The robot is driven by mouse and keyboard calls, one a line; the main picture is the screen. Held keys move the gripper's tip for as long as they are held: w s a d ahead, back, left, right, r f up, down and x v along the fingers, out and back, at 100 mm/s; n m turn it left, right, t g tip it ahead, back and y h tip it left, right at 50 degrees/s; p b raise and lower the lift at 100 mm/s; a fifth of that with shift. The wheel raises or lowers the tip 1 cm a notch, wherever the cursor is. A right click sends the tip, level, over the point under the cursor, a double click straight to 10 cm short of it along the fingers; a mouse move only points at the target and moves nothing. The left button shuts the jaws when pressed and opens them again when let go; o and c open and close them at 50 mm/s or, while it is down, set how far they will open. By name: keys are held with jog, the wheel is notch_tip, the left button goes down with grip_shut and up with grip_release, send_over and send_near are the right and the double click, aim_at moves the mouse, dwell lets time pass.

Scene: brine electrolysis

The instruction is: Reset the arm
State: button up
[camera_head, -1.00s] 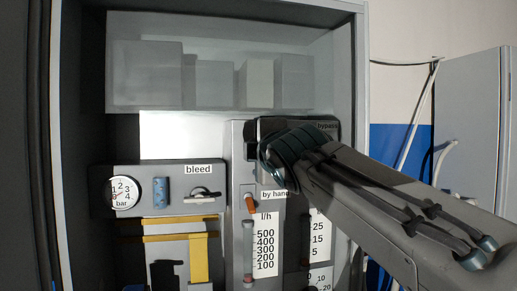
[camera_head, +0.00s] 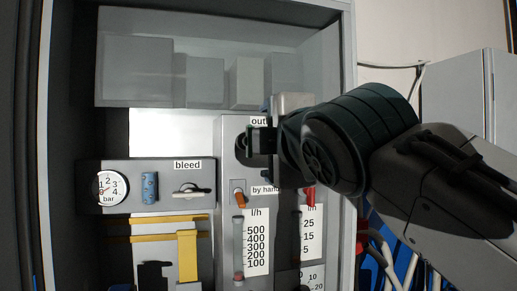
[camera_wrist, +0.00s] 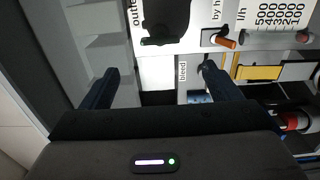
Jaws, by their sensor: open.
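My gripper (camera_head: 264,138) is at the upper right of the panel in the head view, in front of the label starting "out" (camera_head: 259,121). In the wrist view its two dark fingers (camera_wrist: 158,86) are spread wide with nothing between them. A dark knob (camera_wrist: 166,20) by the outlet label lies beyond the fingers, apart from them. My arm comes in from the lower right and hides the panel's right part.
The cabinet panel carries a pressure gauge (camera_head: 110,187), a blue valve (camera_head: 149,188), a bleed lever (camera_head: 191,190), an orange by-hand lever (camera_head: 239,198) and a red handle (camera_head: 310,196). Yellow pipes (camera_head: 187,256) run below. Grey boxes (camera_head: 138,72) fill the upper shelf.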

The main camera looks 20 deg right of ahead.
jog(key=shift+s, duration=0.3)
jog(key=shift+f, duration=0.1)
jog(key=w+f+m+g, duration=0.3)
jog(key=f+m+g, duration=0.55)
jog(key=f, duration=2.05)
jog(key=s+f+m+g, duration=0.3)
jog(key=s+f+m, duration=0.2)
jog(key=f, duration=0.4)
jog(key=s+f+m+g, duration=0.3)
jog(key=s+f, duration=0.3)
jog(key=f, duration=0.4)
jog(key=shift+f+m, duration=0.2)
jog(key=shift+m, duration=0.65)
